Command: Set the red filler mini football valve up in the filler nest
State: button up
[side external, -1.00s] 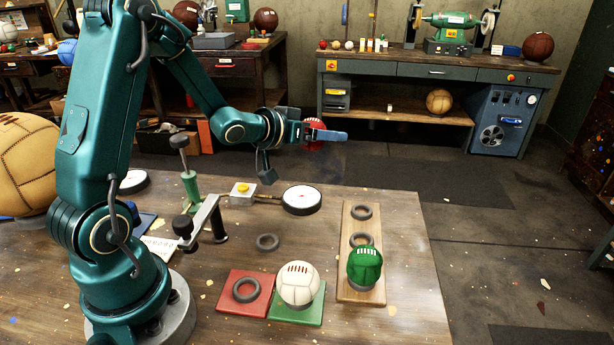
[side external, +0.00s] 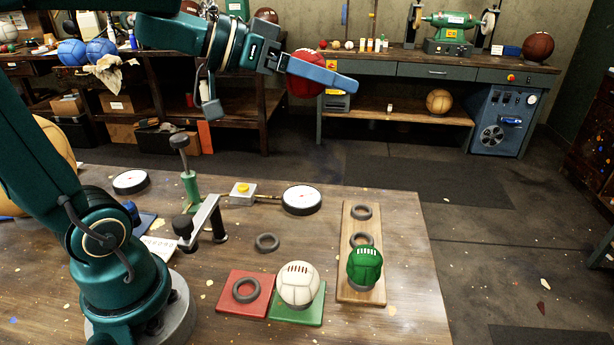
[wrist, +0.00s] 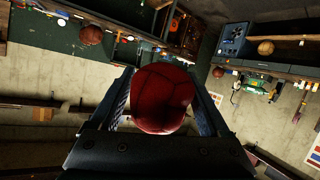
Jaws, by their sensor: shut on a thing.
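The red mini football (side external: 304,84) is held high above the back of the bench by my gripper (side external: 318,76), which is shut on it. In the wrist view the ball (wrist: 163,98) sits between the two fingers, its panel seams showing. I cannot make out its valve. Several dark rings could serve as nests: a loose ring (side external: 267,242) on the bench, one on the red plate (side external: 262,306), and two empty ones on the wooden board (side external: 362,287). I cannot tell which is the filler nest.
A white ball (side external: 299,284) sits on the green plate (side external: 312,315). A green ball (side external: 364,266) sits on the wooden board's near end. A hand pump (side external: 190,185), a metal bracket (side external: 204,219) and a round gauge (side external: 302,200) stand behind the loose ring.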

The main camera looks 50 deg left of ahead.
aim_at(300, 94)
jog(key=s, duration=0.1)
jog(key=s+a+f, duration=0.1)
jog(key=s, duration=0.1)
jog(key=shift+a+f, duration=0.1)
jog(key=shift+f, duration=0.1)
jog(key=shift+a+f+n+y, duration=0.15)
jog(key=shift+f+n+y, duration=0.15)
jog(key=shift+n+y, duration=0.1)
jog(key=shift+w+d+r, duration=0.1)
jog(key=shift+d+r, duration=0.1)
jog(key=shift+r, duration=0.1)
jog(key=shift+w+d+r+m+h, duration=0.25)
jog(key=shift+w+d+r+h, duration=0.1)
jog(key=shift+w, duration=0.2)
jog(key=shift+w+d+r+m+h, duration=0.25)
jog(key=shift+w+d, duration=0.05)
jog(key=shift+w, duration=0.2)
jog(key=w+a+f+n+y, duration=0.3)
jog(key=w+a+f, duration=0.1)
jog(key=f, duration=0.4)
jog(key=w+a+f+n+y, duration=0.3)
jog(key=w+a+f+y, duration=0.1)
jog(key=a+f, duration=0.3)
jog(key=shift+w+f+t, duration=0.35)
jog(key=shift+w+t, duration=0.05)
jog(key=shift+w, duration=0.05)
